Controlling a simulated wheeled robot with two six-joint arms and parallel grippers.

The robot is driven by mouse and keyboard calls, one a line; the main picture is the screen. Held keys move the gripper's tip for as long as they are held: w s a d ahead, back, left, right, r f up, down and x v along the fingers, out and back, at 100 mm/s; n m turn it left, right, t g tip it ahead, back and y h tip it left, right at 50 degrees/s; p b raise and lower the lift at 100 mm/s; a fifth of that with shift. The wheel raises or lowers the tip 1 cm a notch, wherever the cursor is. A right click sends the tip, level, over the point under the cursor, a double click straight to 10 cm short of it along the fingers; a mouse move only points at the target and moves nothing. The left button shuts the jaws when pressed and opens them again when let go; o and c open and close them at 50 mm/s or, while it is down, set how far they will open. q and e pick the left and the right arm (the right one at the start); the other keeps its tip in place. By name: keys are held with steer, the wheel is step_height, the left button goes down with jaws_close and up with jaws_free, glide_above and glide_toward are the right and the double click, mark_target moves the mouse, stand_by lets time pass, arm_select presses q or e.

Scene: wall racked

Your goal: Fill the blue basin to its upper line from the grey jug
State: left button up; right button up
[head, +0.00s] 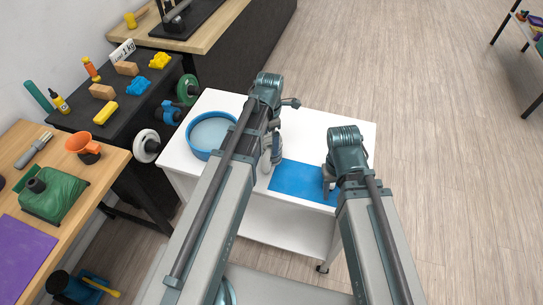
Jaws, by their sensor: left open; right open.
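The blue basin (191,146) is round and stands on the left of the white table (335,116); a pale blue-grey surface shows inside. Its upper line cannot be made out. A small grey shape (271,157), which looks like the grey jug, stands right of the basin, partly hidden by my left arm. My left gripper (291,103) is open above the table's back part, beyond this shape. My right gripper (329,182) is open over the right part of a blue mat (290,178). Nothing shows held in either.
A black rack bench (130,128) with dumbbells and small items stands left of the table. The table's back right is clear, with open floor beyond.

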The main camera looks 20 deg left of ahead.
arm_select(q)
steer(key=shift+s+d+f+b, duration=0.1)
steer(key=shift+f+b, duration=1.25)
steer(key=shift+d+f+b, duration=0.1)
steer(key=shift+f+b, duration=1.2)
arm_select(e)
steer(key=shift+f, duration=2.65)
arm_select(q)
steer(key=shift+r, duration=0.1)
arm_select(e)
steer(key=shift+r, duration=0.1)
arm_select(q)
steer(key=c, duration=1.5)
steer(key=shift+c, duration=0.2)
steer(key=shift+r, duration=0.15)
arm_select(e)
steer(key=shift+r, duration=0.1)
